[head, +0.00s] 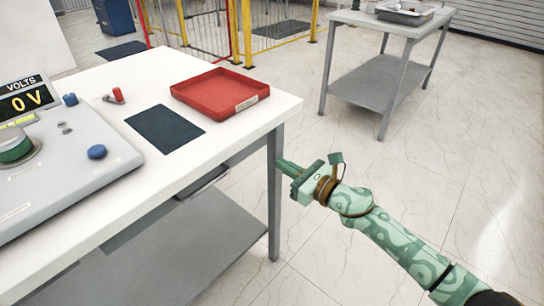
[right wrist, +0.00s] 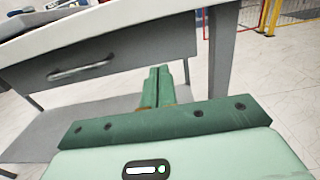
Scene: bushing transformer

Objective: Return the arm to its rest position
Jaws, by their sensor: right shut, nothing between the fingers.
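My right arm comes in from the lower right in the head view, patterned in green. Its gripper (head: 287,167) is beside the front right leg of the white table, below the level of the tabletop. In the right wrist view the two green fingers (right wrist: 157,87) lie together with nothing between them, so the gripper is shut and empty. The fingers point toward the space under the table, near the drawer. Whether the gripper touches the leg cannot be told. My left gripper is not in view.
The white table (head: 237,122) bears a red tray (head: 205,98), a dark mat (head: 165,129) and a grey panel (head: 85,172) reading 0 V. A drawer (right wrist: 100,67) sits under the tabletop. A grey cart (head: 373,87) stands behind. The floor at right is clear.

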